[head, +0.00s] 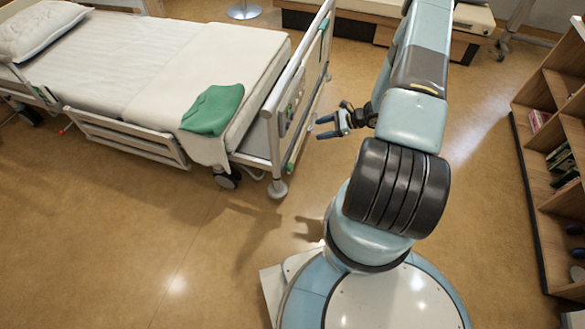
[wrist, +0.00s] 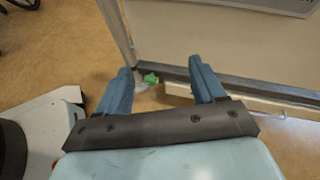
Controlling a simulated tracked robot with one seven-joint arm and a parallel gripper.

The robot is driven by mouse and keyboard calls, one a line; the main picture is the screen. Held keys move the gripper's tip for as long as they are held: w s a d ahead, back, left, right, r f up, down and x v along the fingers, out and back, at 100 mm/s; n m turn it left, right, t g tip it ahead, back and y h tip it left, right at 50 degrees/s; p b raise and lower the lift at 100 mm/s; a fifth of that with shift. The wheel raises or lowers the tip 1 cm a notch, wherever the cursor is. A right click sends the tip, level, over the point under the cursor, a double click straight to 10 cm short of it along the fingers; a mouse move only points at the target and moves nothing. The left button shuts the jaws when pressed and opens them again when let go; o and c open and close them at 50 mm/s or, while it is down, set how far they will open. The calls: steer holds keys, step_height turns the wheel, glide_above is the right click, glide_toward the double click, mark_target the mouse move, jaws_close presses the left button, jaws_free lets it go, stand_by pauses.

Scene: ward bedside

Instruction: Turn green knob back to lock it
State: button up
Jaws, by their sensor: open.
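My gripper (head: 318,127) is open and empty in the head view, just right of the bed's footboard and apart from it. In the wrist view its two blue fingers (wrist: 160,68) are spread wide. A small green knob (wrist: 150,78) shows between the fingers there, beyond the tips, close to a pale part near the floor. In the head view a small green spot (head: 290,167) sits low on the footboard's near post, perhaps the same knob. The knob is too small to tell which way it is turned.
The bed (head: 150,70) has a green cloth (head: 213,109) over its foot end and a castor wheel (head: 228,179) below. A wooden shelf (head: 545,95) stands at the right. The floor in front of the bed is clear.

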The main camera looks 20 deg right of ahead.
steer(key=s+a+f+m+t+h, duration=0.1)
steer(key=s+f+m+t, duration=0.2)
steer(key=f, duration=0.6)
steer(key=s+a+f+m, duration=0.1)
steer(key=s+f+m, duration=0.25)
steer(key=f, duration=0.45)
glide_toward(289, 167)
steer(key=d+f+x, duration=0.1)
steer(key=x, duration=0.7)
steer(key=shift+w+a+f, duration=0.2)
steer(key=shift+w+f, duration=0.2)
steer(key=shift+w, duration=0.1)
